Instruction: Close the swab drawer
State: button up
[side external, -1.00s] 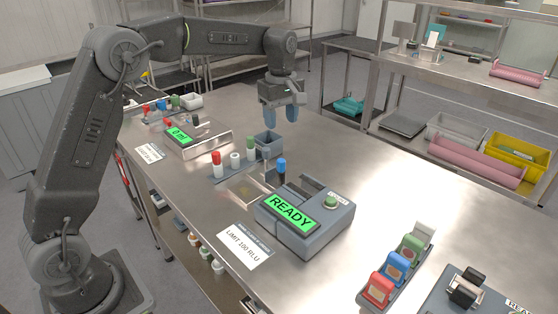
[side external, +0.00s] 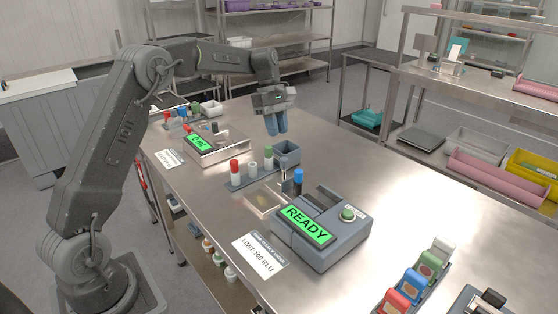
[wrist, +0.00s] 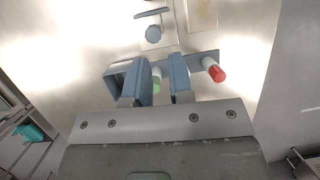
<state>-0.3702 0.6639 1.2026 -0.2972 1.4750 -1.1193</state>
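The reader with the lit READY screen (side external: 307,225) stands on the steel table. At its far left side a blue-capped swab (side external: 298,178) stands upright, next to an upright grey plate (side external: 283,187) that looks like the front of the pulled-out swab drawer. In the wrist view the round blue cap (wrist: 153,34) and the grey plate (wrist: 151,12) show near the top. My gripper (side external: 277,124) hangs above the table behind the rack, clear of the reader. In the wrist view its blue fingers (wrist: 161,84) are apart with nothing held between them.
A rack with red-capped (side external: 235,172), white and green-capped (side external: 268,158) tubes and a grey bin (side external: 287,157) stands between my gripper and the reader. A second device (side external: 215,145) is at the left.

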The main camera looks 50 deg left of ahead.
jog(key=a+t+h, duration=0.1)
jog(key=a, duration=0.3)
jog(key=s+a+f+n+h, duration=0.1)
jog(key=a+h, duration=0.1)
jog(key=a, duration=0.2)
jog(key=s+a+n+t+h, duration=0.1)
jog(key=a+h, duration=0.1)
jog(key=a, duration=0.2)
jog(key=shift+s+a+f+t, duration=0.15)
jog(key=shift+s+f+t, duration=0.05)
jog(key=shift+f+t, duration=0.1)
grip_shut()
send_near(296, 171)
jog(key=w+a+f, duration=0.1)
jog(key=a+f, duration=0.2)
jog(key=f, duration=0.2)
jog(key=shift+w+d, duration=0.15)
jog(key=shift+d, duration=0.2)
jog(key=d, duration=0.9)
jog(key=shift+d, duration=0.2)
jog(key=shift+f, duration=0.1)
